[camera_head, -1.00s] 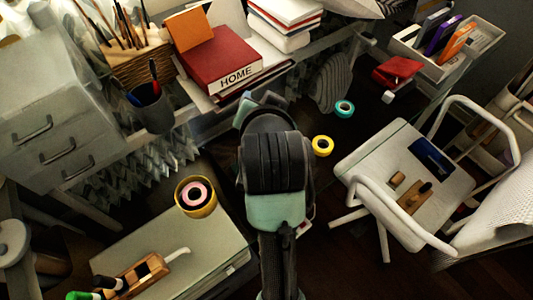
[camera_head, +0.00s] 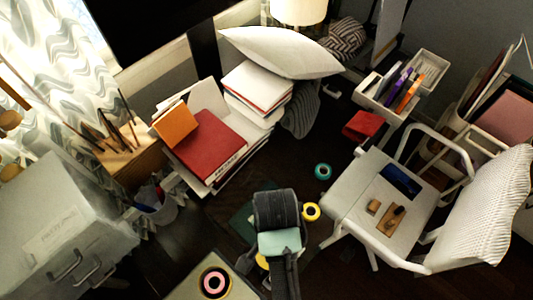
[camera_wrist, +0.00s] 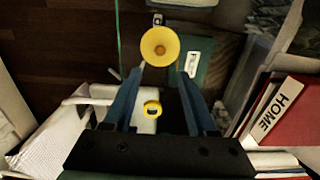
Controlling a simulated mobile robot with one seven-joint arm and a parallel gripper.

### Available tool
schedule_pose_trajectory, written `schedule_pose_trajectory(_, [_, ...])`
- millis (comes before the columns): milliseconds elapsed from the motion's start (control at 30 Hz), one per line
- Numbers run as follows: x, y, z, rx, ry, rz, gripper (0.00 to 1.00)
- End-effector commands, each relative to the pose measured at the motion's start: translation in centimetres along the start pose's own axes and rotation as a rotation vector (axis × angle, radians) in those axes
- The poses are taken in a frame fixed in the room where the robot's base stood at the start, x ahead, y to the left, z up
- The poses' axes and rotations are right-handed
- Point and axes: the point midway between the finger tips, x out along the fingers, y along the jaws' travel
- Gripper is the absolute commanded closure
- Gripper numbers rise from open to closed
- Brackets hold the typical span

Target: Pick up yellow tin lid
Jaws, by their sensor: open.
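The yellow tin lid (camera_wrist: 160,46) is a round yellow disc with a darker centre in the wrist view. It lies just beyond the fingertips of my gripper (camera_wrist: 160,70), roughly centred between them. The two blue fingers are spread apart with nothing held. In the head view my arm covers the gripper, and a small yellow piece, likely the lid (camera_head: 262,261), shows at the arm's left edge. I cannot tell the exact gap between fingertips and lid.
A yellow tape roll (camera_head: 311,211) and a teal roll (camera_head: 322,171) lie on the dark floor. A white chair (camera_head: 375,215) stands right. A round tin with a pink roll (camera_head: 213,283) sits on a light surface at the bottom. A red HOME book (camera_head: 210,145) lies on a stack.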

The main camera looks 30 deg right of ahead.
Motion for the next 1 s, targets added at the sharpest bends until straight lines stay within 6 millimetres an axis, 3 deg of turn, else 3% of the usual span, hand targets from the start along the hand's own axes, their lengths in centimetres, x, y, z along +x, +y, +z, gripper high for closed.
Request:
schedule_pose_trajectory(100, [2.5,0.1,0.1,-0.001,-0.004,0.004,0.42])
schedule_pose_trajectory(300, [5.5,0.0,0.0,-0.001,0.000,0.001,0.42])
schedule_pose_trajectory(533, [6.9,-0.1,0.1,-0.001,0.000,0.000,0.42])
schedule_pose_trajectory(800, [10.4,-0.2,0.2,-0.002,0.001,-0.001,0.42])
schedule_pose_trajectory(1000, [11.3,-0.2,0.2,-0.002,0.003,-0.003,0.42])
